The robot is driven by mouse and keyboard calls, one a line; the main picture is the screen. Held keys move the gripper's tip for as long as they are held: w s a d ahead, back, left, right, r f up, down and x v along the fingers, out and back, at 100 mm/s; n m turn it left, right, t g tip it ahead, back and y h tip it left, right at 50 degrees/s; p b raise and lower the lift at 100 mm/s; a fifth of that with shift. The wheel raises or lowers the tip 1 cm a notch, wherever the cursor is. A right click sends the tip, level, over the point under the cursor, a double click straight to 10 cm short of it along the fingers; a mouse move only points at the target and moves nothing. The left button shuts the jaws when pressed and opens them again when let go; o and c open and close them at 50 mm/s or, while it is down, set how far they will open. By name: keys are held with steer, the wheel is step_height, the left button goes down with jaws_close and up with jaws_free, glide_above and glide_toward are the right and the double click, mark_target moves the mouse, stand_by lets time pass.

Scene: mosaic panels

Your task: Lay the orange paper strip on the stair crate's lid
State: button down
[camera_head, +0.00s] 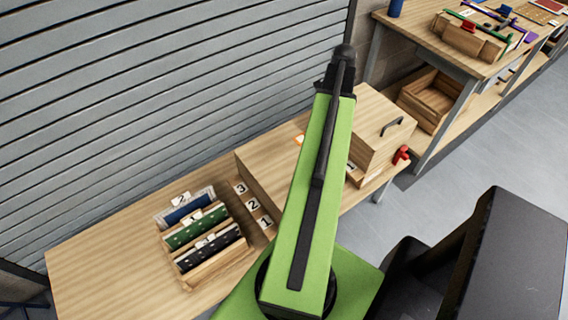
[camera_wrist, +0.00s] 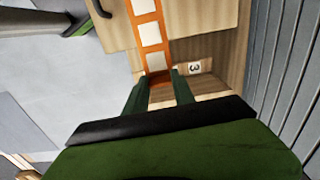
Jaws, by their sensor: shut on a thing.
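The orange paper strip (camera_wrist: 149,32), a ladder-like band with white squares, runs from my fingertips up to the top edge of the wrist view. My gripper (camera_wrist: 159,74) has its two dark green fingers shut on the strip's near end. Pale wooden surfaces lie behind the strip; I cannot tell whether it touches them. In the head view a wooden crate (camera_head: 369,104) with a dark handle stands on the bench, probably the stair crate, partly hidden by my green arm. A small orange bit (camera_head: 299,139) shows beside my arm. My gripper's fingers are not visible there.
A rack (camera_head: 218,265) with numbered blue, green and dark panels stands on the wooden bench (camera_head: 100,270), near several number cards (camera_head: 253,204). A red object (camera_head: 401,155) is at the crate's right. A shuttered wall (camera_head: 130,90) runs behind. Another cluttered table (camera_head: 420,35) stands at the upper right.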

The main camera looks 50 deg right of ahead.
mark_target(302, 134)
steer(key=w+a+f+b, duration=0.2)
steer(key=f, duration=0.1)
steer(key=w+a+f+b, duration=0.2)
steer(key=w+a+f, duration=0.1)
steer(key=w+a+f+b, duration=0.2)
steer(key=f+b, duration=0.1)
steer(key=shift+w+a, duration=0.4)
step_height(302, 134, down, 4)
steer(key=b, duration=0.4)
steer(key=shift+f, duration=0.15)
steer(key=c, duration=1.1)
jaws_free()
steer(key=shift+o, duration=0.2)
step_height(302, 134, up, 13)
steer(key=p, duration=1.2)
steer(key=shift+f, duration=0.2)
steer(key=shift+d, duration=0.1)
